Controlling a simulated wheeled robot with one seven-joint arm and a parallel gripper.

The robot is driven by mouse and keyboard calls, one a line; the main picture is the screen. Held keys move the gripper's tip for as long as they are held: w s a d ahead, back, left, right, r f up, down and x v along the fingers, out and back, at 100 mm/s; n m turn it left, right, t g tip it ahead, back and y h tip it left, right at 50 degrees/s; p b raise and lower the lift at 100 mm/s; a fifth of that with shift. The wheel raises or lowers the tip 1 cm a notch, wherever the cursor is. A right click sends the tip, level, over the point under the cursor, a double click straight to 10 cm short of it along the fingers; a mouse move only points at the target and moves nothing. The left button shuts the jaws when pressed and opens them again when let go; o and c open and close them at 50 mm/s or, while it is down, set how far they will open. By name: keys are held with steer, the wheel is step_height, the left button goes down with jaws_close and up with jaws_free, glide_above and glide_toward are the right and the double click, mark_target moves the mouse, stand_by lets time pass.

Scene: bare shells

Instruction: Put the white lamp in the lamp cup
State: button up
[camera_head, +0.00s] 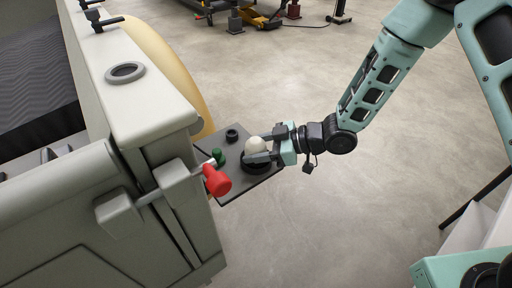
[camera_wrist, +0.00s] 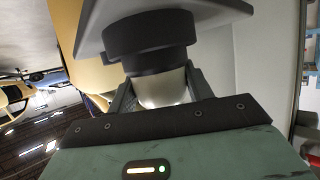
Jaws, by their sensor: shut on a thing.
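The white lamp (camera_head: 257,145) is a pale rounded body between the fingers of my gripper (camera_head: 251,148). My gripper is shut on it, and the wrist view shows the lamp (camera_wrist: 163,91) between the two fingers (camera_wrist: 161,86). The lamp cup (camera_head: 256,167) is a thick black ring on a dark grey plate. The lamp is right at the cup's opening, and in the wrist view it meets the rim of the black cup (camera_wrist: 150,42). How deep it sits inside is hidden.
The dark grey plate (camera_head: 240,189) juts from a pale grey machine body (camera_head: 150,105). A small black ring (camera_head: 232,134), a green knob (camera_head: 217,156) and a red knob (camera_head: 217,182) are left of the cup. Open concrete floor lies to the right.

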steer(key=shift+f, duration=0.15)
steer(key=o, duration=1)
steer(key=shift+r, duration=0.2)
steer(key=d+r+m+t+h, duration=0.15)
steer(key=d+r+h, duration=0.35)
steer(key=d, duration=0.5)
steer(key=s+r+m+g+h, duration=0.1)
steer(key=s+r+m+h, duration=0.1)
steer(key=s, duration=0.6)
steer(key=s+d+r+m+g+h, duration=0.1)
steer(key=s+r+m+h, duration=0.1)
steer(key=s, duration=0.6)
steer(key=s+d+r+m+g+h, duration=0.1)
steer(key=s+r+m+g+h, duration=0.1)
steer(key=s+r, duration=0.4)
steer(key=shift+s+m+h, duration=0.35)
steer(key=shift+s+h, duration=0.55)
steer(key=shift+s, duration=0.25)
